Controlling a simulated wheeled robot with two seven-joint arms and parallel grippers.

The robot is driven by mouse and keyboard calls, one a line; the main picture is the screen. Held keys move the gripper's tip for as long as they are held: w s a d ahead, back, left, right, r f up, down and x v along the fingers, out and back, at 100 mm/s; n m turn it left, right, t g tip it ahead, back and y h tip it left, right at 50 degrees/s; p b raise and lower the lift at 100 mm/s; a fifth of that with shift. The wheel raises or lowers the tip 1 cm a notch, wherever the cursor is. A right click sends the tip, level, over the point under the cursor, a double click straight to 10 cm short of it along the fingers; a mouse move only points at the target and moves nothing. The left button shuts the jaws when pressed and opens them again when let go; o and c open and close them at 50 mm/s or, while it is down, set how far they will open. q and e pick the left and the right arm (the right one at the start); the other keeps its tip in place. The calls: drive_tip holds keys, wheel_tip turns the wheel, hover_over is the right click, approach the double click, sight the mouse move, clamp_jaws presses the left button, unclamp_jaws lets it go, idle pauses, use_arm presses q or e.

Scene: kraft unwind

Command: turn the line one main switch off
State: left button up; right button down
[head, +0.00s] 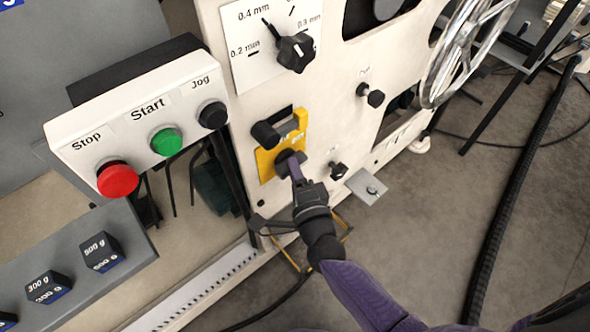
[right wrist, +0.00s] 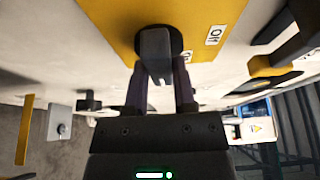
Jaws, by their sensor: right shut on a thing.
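The main switch is a dark rotary handle (right wrist: 155,55) on a yellow plate (right wrist: 110,20), seen close up in the right wrist view. A white label reading "Off" (right wrist: 213,35) is to the right of the handle there; a second label beside the handle is partly hidden. The yellow plate (head: 264,168) is on the cream machine panel in the head view, where my gripper covers much of the switch. My right gripper (head: 293,165) is at the switch, its two purple fingers (right wrist: 155,85) shut on either side of the handle. My left gripper is not in view.
A black cylindrical handle (head: 265,134) sticks out just above the switch. A small black knob (head: 338,170) is to its right. A control box (head: 140,120) with red, green and black buttons is at left. A thickness dial (head: 295,52) is above. Open floor (head: 440,220) lies at right.

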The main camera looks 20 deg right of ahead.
use_arm(q)
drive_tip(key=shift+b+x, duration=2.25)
drive_tip(key=shift+b, duration=0.25)
use_arm(e)
drive_tip(key=shift+w+d+f+n+t+y, duration=0.15)
drive_tip(key=shift+n+t+y, duration=0.35)
drive_tip(key=shift+n+y, duration=2.1)
drive_tip(key=shift+s+d+f+n+t+y, duration=0.1)
drive_tip(key=shift+n+t+y, duration=0.3)
drive_tip(key=shift+n, duration=4.45)
drive_tip(key=shift+w+d+f+n+t+y, duration=0.15)
drive_tip(key=shift+n+t+y, duration=0.8)
drive_tip(key=shift+n, duration=2.8)
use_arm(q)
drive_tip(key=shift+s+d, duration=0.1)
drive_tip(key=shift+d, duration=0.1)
use_arm(e)
drive_tip(key=shift+s+a+g+y, duration=0.1)
drive_tip(key=shift+g+y, duration=0.25)
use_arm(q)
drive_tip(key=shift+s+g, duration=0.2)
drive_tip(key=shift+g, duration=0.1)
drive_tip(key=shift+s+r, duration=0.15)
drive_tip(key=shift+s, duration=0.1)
use_arm(e)
drive_tip(key=shift+c, duration=2.2)
unclamp_jaws()
